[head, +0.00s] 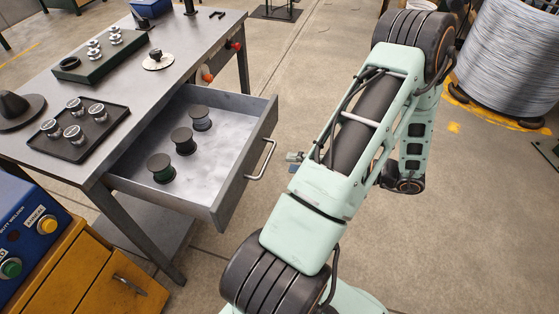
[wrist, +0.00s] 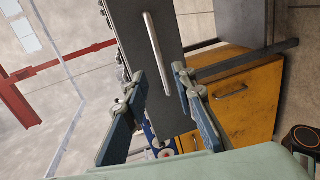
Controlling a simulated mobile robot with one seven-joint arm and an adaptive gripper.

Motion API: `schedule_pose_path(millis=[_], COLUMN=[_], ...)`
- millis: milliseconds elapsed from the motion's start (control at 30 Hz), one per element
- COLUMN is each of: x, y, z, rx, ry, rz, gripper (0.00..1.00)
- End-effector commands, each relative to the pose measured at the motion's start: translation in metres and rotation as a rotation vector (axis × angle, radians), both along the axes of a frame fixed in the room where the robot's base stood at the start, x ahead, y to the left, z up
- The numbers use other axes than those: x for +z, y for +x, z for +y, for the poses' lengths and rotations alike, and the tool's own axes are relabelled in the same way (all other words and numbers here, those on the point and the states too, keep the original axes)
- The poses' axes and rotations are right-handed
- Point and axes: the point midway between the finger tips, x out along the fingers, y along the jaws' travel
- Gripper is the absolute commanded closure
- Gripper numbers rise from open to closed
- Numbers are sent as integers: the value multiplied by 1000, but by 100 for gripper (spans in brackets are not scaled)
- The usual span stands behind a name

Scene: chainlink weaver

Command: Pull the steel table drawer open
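The steel table (head: 200,35) stands at the left in the head view. Its drawer (head: 228,172) is pulled well out, and three dark spools lie inside. The bar handle (head: 264,160) on the drawer front is in plain sight. In the wrist view the drawer front (wrist: 128,35) and the handle (wrist: 153,45) show beyond my fingers. My gripper (wrist: 160,74) is open, its fingers either side of the handle's line in that view; no grip on the handle shows. In the head view only its tips (head: 294,160) show, right of the handle, the rest hidden by my arm.
A yellow cabinet (head: 80,268) with a blue control box (head: 35,232) stands at the lower left. A large wire coil (head: 510,60) stands at the upper right. Floor right of the drawer is open.

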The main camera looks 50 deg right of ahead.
Motion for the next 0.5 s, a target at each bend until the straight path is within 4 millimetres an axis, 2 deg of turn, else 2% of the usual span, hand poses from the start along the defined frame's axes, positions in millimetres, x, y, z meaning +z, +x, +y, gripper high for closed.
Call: schedule_pose_path(millis=[33, 200, 500], x=[1, 5, 6], y=[-8, -24, -28], z=[-3, -9, -10], rx=[-2, 0, 0], ry=[-2, -1, 0], rz=[1, 1, 0], gripper=[75, 75, 75])
